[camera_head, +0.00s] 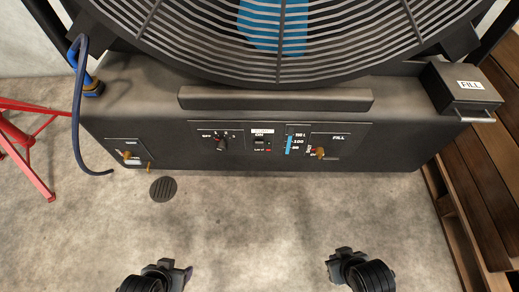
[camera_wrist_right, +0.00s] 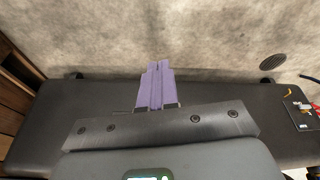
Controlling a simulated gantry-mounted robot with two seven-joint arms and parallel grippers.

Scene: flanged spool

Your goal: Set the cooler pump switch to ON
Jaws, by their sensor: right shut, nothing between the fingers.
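The cooler (camera_head: 400,140) is a large dark grey unit with a round fan grille across the top of the head view. Its front panel holds a small dark switch (camera_head: 259,142) below a white label and the word ON; its position is too small to read. My left gripper (camera_head: 187,272) is low in the head view, apart from the cooler; its jaw opening is unclear. My right gripper (camera_head: 331,268) is low right of centre, apart from the panel. In the right wrist view its purple fingers (camera_wrist_right: 158,68) are shut together and empty.
A knob (camera_head: 221,142) is left of the switch, and a blue level gauge (camera_head: 288,145) and a brass valve (camera_head: 318,153) are right. A blue hose (camera_head: 77,120) and red stand (camera_head: 25,140) are at left, a wooden pallet (camera_head: 470,190) at right.

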